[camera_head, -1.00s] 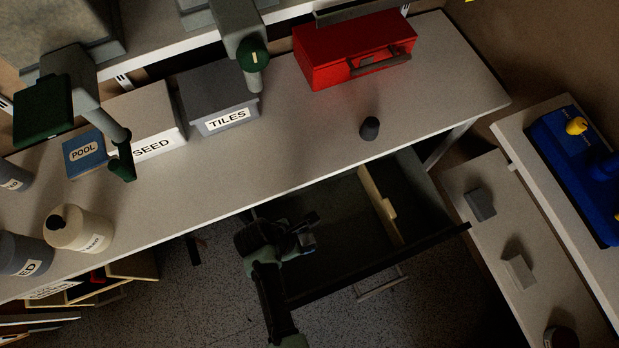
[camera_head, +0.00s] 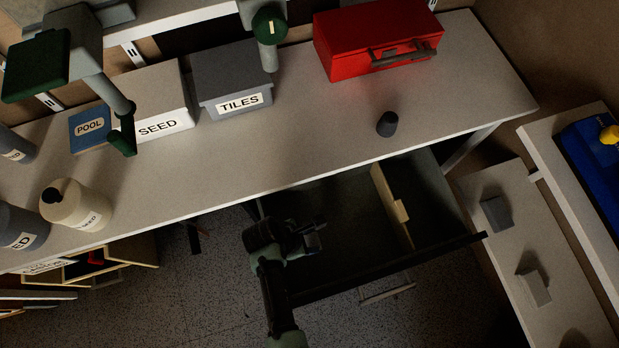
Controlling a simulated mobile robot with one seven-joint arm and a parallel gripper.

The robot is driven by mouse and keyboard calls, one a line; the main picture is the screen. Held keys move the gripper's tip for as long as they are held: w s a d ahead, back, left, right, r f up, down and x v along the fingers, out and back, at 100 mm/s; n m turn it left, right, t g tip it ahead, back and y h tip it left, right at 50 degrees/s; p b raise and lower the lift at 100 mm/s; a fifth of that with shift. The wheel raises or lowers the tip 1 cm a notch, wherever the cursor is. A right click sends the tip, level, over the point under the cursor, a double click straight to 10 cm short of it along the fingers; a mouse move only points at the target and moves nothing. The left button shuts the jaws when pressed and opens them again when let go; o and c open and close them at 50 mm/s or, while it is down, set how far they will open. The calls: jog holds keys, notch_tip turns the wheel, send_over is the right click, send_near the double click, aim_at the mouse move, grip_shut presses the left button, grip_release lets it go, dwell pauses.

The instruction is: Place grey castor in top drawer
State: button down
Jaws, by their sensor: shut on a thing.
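The top drawer (camera_head: 345,278) is pulled out below the front edge of the workbench, with a pale wooden divider (camera_head: 388,200) across its inside. My gripper (camera_head: 313,240) is over the left compartment of the drawer. It is shut on a small grey thing, which looks like the grey castor (camera_head: 314,243); it is dark and mostly hidden by the fingers. I cannot tell its height above the drawer floor. The right compartment looks dark and empty.
A dark grey knob-like object (camera_head: 387,124) stands on the workbench (camera_head: 320,130) behind the drawer. A red toolbox (camera_head: 375,45), TILES box (camera_head: 232,85) and SEED box (camera_head: 160,105) stand at the back. A side shelf (camera_head: 500,250) with grey blocks is at the right.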

jog(key=shift+f+b, duration=2.35)
jog(key=shift+f, duration=1.3)
jog(key=shift+f, duration=0.35)
grip_release()
jog(key=p+v, duration=0.3)
jog(key=v, duration=1)
jog(key=shift+p, duration=0.4)
